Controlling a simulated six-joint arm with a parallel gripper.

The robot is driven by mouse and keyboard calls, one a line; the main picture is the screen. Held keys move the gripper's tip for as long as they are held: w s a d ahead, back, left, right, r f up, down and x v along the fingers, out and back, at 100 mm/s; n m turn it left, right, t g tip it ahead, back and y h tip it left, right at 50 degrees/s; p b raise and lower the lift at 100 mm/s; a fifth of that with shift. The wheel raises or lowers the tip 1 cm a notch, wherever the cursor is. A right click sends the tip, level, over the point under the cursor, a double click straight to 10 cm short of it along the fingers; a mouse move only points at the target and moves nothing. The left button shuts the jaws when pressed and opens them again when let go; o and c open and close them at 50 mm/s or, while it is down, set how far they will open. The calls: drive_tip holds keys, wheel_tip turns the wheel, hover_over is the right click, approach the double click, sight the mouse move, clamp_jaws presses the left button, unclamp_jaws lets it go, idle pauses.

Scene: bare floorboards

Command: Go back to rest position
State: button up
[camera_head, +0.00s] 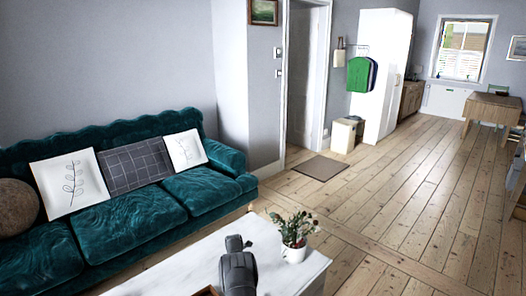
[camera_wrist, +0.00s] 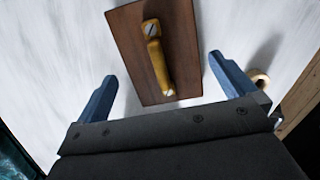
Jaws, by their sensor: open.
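My gripper (camera_wrist: 163,68) shows in the wrist view with its two blue fingers spread apart and nothing between them in their grip. Below it lies a brown wooden board (camera_wrist: 185,25) on a white marbled surface. A yellow-brown elongated piece (camera_wrist: 157,65) with pale ends lies on the board, in line with the gap between the fingers. I cannot tell how far below the fingers it is. In the head view, a dark grey part of my arm stands over the white table (camera_head: 185,265), and the fingers cannot be made out.
A white pot with a leafy plant (camera_head: 294,235) stands on the table, just right of my arm. A brown edge (camera_head: 208,291) shows at the bottom. A teal sofa (camera_head: 130,222) with cushions is behind at left. Open floorboards (camera_head: 400,215) lie to the right.

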drive_tip(key=shift+w+d+f, duration=0.1)
drive_tip(key=shift+w+f, duration=0.05)
drive_tip(key=shift+f, duration=1.25)
